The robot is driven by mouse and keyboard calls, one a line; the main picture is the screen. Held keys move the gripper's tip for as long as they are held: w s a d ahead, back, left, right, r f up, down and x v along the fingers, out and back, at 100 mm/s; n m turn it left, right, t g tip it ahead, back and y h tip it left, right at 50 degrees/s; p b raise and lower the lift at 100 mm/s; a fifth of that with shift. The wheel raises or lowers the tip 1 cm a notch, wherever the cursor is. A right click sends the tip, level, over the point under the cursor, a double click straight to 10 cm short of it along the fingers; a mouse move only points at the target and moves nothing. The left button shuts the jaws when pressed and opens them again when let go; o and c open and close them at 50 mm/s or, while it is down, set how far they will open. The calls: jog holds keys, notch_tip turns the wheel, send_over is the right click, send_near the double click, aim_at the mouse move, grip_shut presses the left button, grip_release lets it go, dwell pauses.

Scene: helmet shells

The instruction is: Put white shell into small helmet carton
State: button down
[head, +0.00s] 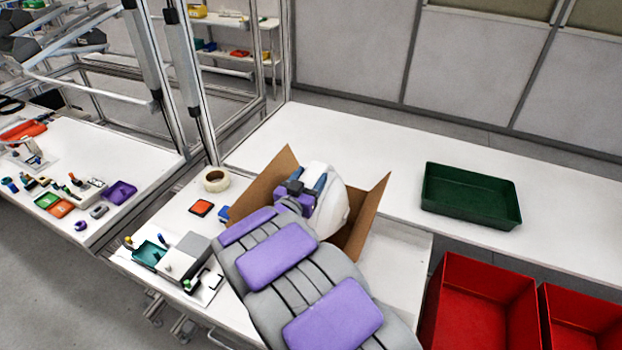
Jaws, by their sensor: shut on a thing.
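The white shell (333,207) is at the end of my arm, over the open small helmet carton (263,187). The carton is brown with raised flaps; one flap (373,212) stands to the right of the shell. My gripper (318,184) is shut on the shell at its upper left side. My grey and purple arm hides the front of the carton and part of the shell. How deep the shell sits in the carton cannot be told.
A green tray (470,212) sits on the white table to the right. Red bins (482,300) stand at the lower right. A tape roll (216,180) and small devices (187,258) lie left of the carton. White table between carton and green tray is clear.

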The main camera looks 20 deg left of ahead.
jog(key=shift+d+f, duration=0.25)
jog(key=shift+d, duration=0.25)
jog(key=shift+d+f, duration=0.2)
jog(key=shift+d, duration=0.3)
jog(key=shift+a+f+b, duration=0.45)
jog(key=shift+a+f, duration=0.35)
jog(key=shift+f, duration=0.15)
jog(key=shift+d+f, duration=0.4)
jog(key=shift+d, duration=0.2)
jog(key=shift+f, duration=0.4)
jog(key=shift+a+f+b, duration=0.4)
jog(key=shift+a+f, duration=0.05)
jog(key=shift+f, duration=0.05)
jog(key=shift+d+f, duration=0.4)
jog(key=shift+f, duration=0.25)
jog(key=shift+a+f+b, duration=0.3)
jog(key=shift+f+b, duration=0.05)
jog(key=shift+f, duration=0.45)
jog(key=shift+d+f, duration=0.15)
jog(key=shift+f, duration=0.6)
jog(key=shift+f+b, duration=0.35)
jog(key=shift+f, duration=0.25)
jog(key=shift+c, duration=1)
grip_release()
jog(key=shift+r, duration=0.1)
